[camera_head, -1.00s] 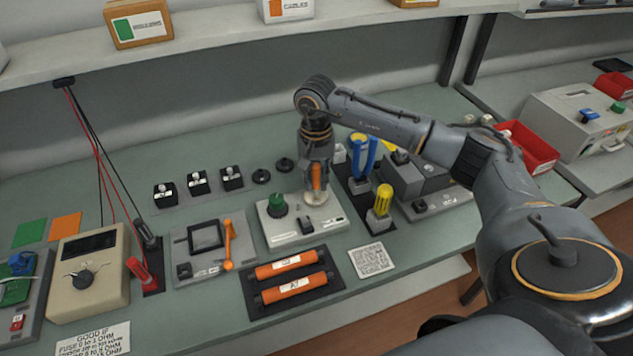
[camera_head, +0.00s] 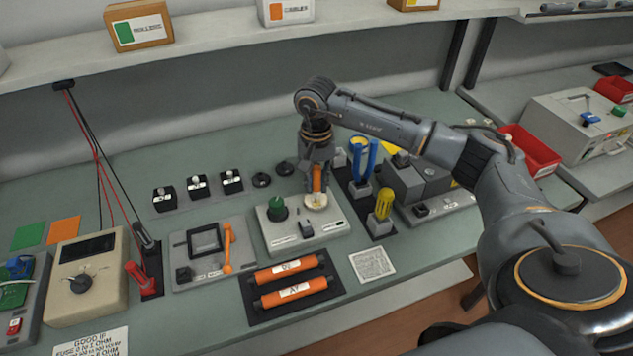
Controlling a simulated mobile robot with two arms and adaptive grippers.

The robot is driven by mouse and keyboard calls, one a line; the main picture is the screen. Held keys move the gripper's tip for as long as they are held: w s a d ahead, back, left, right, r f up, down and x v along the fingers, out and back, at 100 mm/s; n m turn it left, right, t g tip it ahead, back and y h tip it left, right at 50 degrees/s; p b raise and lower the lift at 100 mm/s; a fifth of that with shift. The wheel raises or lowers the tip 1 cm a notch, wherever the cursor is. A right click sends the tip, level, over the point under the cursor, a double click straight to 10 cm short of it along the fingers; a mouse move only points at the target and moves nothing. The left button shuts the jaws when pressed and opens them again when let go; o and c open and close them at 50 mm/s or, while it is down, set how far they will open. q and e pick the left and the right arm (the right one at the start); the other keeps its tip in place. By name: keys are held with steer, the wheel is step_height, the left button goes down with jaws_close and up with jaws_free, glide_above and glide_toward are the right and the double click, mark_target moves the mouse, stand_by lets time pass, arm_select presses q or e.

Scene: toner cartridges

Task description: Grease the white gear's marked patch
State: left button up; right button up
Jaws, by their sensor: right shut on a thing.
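The white gear (camera_head: 316,201) is a small pale disc on the right part of a light grey device (camera_head: 330,230) with a green knob (camera_head: 277,206). My right gripper (camera_head: 318,182) points down above the gear, shut on an orange-handled tool (camera_head: 317,178). The tool's lower end is at the gear; I cannot tell whether it touches. The gear looks cream-yellow, but its marked patch is too small to make out. My left gripper is out of view.
Two orange cartridges (camera_head: 292,292) lie on a dark tray in front of the device. Blue (camera_head: 362,160) and yellow (camera_head: 383,202) handled tools stand close on the right. A framed fixture (camera_head: 205,240) is on the left. A shelf (camera_head: 230,48) runs behind.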

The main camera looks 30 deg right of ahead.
mark_target(317, 168)
steer(key=shift+r+p, duration=1.55)
steer(key=shift+r, duration=1.75)
